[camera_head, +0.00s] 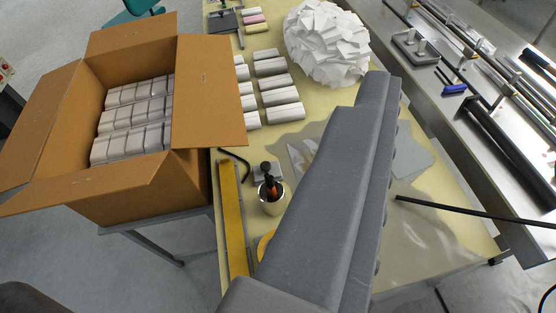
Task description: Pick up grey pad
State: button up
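Near the far end of the yellowish table lies a short row of small pads. A greyish one (251,11) is at the back, with a pink one (253,19) and a yellow one (257,29) in front of it. The greyish one is small in view, so its exact colour is hard to tell. A large grey body of my own arm and gripper (345,170) reaches up from the bottom over the table. It ends well short of the pads and to their right. No separate fingertips can be made out, and it hides part of the table.
An open cardboard box (213,95) with wrapped grey packs stands at left. More packs (280,97) lie on the table beside a white crumpled ball (327,42). A cup with tools (272,207) stands nearer. A metal machine bed (480,110) runs along the right.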

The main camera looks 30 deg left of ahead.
aim_at(273, 168)
jog(key=u, duration=3.15)
jog(key=k, duration=0.8)
jog(key=z, duration=2)
